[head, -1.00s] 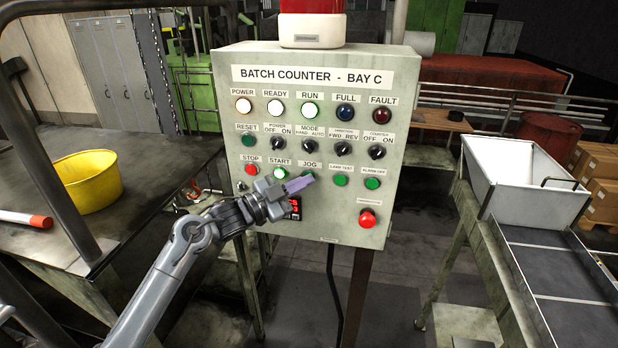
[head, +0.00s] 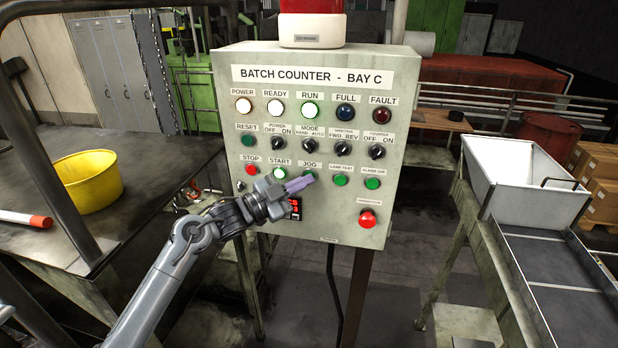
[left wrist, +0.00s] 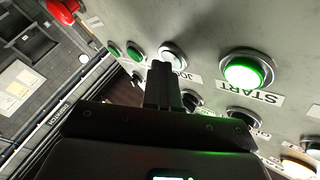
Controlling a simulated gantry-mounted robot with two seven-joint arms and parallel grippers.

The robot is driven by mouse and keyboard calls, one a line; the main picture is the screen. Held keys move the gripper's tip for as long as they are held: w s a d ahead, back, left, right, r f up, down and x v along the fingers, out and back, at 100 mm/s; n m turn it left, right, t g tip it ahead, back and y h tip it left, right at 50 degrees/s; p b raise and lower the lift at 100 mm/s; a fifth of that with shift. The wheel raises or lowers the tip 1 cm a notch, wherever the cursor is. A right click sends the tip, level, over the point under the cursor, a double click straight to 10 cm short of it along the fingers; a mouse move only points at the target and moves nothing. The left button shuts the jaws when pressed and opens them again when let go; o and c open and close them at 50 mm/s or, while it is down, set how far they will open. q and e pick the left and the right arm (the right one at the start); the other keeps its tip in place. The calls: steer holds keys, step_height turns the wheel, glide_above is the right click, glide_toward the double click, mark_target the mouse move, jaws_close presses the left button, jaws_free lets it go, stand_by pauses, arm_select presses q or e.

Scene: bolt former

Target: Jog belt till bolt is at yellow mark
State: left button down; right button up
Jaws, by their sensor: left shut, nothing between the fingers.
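The batch counter panel (head: 318,75) stands upright in the middle of the head view. My left gripper (head: 302,183) is shut and empty, with its fingertips at the JOG button (head: 310,178). In the left wrist view the shut fingers (left wrist: 160,75) reach the JOG button (left wrist: 172,54); they look in contact, but how far it is pressed I cannot tell. The belt (head: 545,265), dark with pale cross lines, runs at the right below a white hopper (head: 520,165). I see no bolt and no yellow mark. My right gripper is not in view.
The START button (head: 280,173) is lit green, left of JOG, and the STOP button (head: 251,170) is red. The RUN lamp (head: 310,109) is lit. A red mushroom button (head: 367,219) sits lower right. A yellow bowl (head: 88,180) stands on the left table (head: 150,165).

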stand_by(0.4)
arm_select(q)
steer(key=shift+s+a+p, duration=0.2)
steer(key=shift+s+p, duration=0.5)
steer(key=shift+s, duration=0.1)
steer(key=shift+r, duration=0.1)
steer(key=s+p, duration=0.1)
steer(key=s, duration=0.1)
steer(key=s+a+p, duration=0.1)
steer(key=s+p, duration=0.1)
steer(key=s, duration=0.1)
steer(key=shift+a, duration=0.1)
steer(key=shift+w, duration=0.1)
